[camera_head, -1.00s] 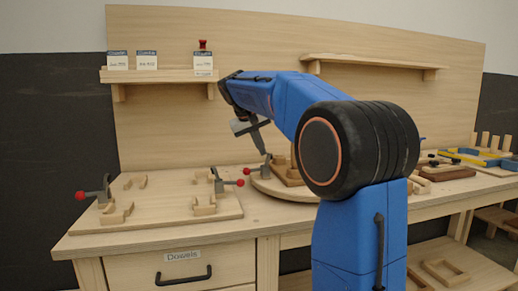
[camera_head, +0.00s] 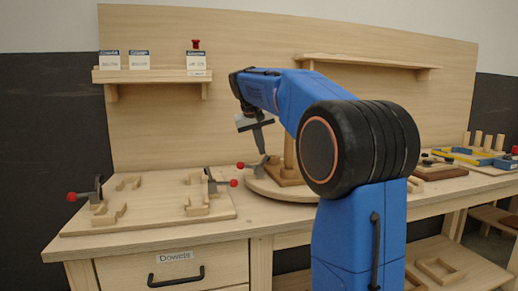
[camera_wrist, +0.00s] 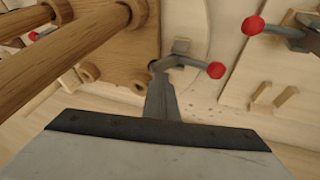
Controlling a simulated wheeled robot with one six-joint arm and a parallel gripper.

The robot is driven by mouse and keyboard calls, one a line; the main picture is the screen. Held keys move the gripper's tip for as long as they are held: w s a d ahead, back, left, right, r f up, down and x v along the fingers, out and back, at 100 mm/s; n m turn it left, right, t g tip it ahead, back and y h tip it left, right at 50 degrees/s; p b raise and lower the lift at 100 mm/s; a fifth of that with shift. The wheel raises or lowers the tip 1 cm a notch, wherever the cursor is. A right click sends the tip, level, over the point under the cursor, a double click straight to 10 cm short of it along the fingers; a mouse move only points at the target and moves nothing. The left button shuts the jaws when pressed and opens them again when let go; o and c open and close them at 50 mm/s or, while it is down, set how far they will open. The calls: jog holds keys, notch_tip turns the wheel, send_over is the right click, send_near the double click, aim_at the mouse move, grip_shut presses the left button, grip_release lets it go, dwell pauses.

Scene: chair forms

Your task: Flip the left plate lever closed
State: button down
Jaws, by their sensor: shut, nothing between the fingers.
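A grey lever with a red knob (camera_head: 240,165) sits at the left edge of the round wooden base and points left in the head view. My gripper (camera_head: 263,150) is shut and empty, with its tip pointing down right above or against this lever. In the wrist view the shut fingers (camera_wrist: 163,98) reach the lever's grey arm, and its red knob (camera_wrist: 216,70) lies right of the tip. I cannot tell whether they touch. The flat board (camera_head: 150,215) at the left carries two more red-knobbed levers, one at its left (camera_head: 72,197) and one at its right (camera_head: 234,183).
Thick wooden dowels (camera_wrist: 70,45) stand close to the gripper in the wrist view. A shelf (camera_head: 150,76) with labelled cards is on the back panel. More fixtures (camera_head: 470,155) are at the right. The bench front by the drawer is clear.

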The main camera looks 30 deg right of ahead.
jog(key=shift+s+d+f, duration=0.2)
jog(key=shift+d, duration=0.55)
jog(key=shift+s+d+f, duration=0.2)
jog(key=shift+d, duration=0.5)
